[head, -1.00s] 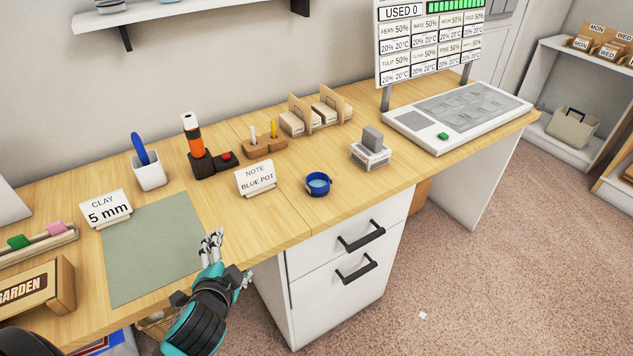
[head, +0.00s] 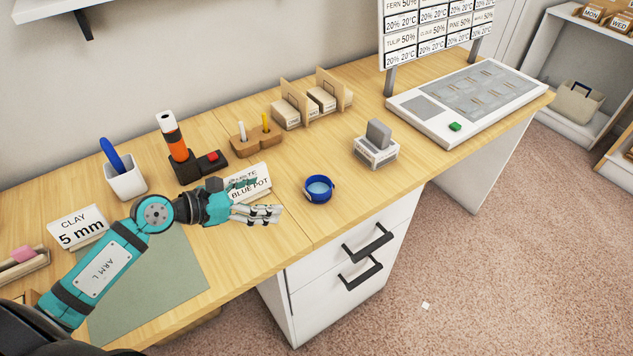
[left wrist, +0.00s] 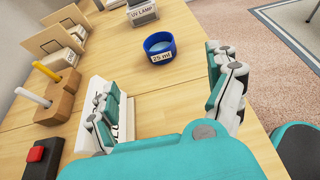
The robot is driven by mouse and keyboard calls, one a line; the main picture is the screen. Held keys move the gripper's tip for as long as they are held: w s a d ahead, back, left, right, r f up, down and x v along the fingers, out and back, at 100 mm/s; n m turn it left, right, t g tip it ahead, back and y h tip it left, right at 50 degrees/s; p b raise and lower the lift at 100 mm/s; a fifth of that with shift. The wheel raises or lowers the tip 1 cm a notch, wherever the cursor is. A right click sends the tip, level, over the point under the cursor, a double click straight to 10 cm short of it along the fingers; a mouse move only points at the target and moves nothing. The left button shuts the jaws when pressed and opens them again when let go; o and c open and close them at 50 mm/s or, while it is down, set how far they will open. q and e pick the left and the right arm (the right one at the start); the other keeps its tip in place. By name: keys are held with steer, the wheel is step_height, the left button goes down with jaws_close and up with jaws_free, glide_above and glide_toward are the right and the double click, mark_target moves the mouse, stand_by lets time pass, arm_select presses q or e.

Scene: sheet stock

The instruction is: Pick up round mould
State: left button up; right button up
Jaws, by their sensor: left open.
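A small round blue vessel (head: 319,189) with a pale blue inside stands upright on the desk; it is the round open item I see, and nothing names it a mould. In the left wrist view the vessel (left wrist: 160,49) carries a "25 ml" label and lies ahead, beyond the fingertips. My left gripper (head: 267,198) is open and empty, left of the vessel and apart from it. Its spread fingers also show in the left wrist view (left wrist: 165,78). It partly covers the "BLUE POT" note card (head: 249,188). My right gripper is not in view.
A grey block on the white UV lamp stand (head: 376,150) is right of the vessel. A wooden peg holder (head: 256,140), a red-button box (head: 209,162) and a blue-handled tool in a white cup (head: 124,184) stand behind. Desk around the vessel is clear.

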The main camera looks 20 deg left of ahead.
mark_target(315, 186)
arm_select(q)
steer(key=x, duration=0.3)
steer(key=p+x, duration=0.1)
steer(key=x, duration=0.1)
steer(key=shift+w+d+r, duration=0.2)
steer(key=shift+d, duration=0.1)
steer(key=x, duration=0.5)
steer(key=shift+s+p, duration=0.1)
steer(key=shift+p, duration=0.2)
steer(key=shift+x, duration=0.85)
steer(key=x, duration=0.4)
steer(key=shift+w+f+p, duration=0.15)
steer(key=shift+w+p, duration=0.25)
steer(key=shift+w, duration=0.05)
steer(key=shift+c, duration=0.8)
steer(key=c, duration=1.1)
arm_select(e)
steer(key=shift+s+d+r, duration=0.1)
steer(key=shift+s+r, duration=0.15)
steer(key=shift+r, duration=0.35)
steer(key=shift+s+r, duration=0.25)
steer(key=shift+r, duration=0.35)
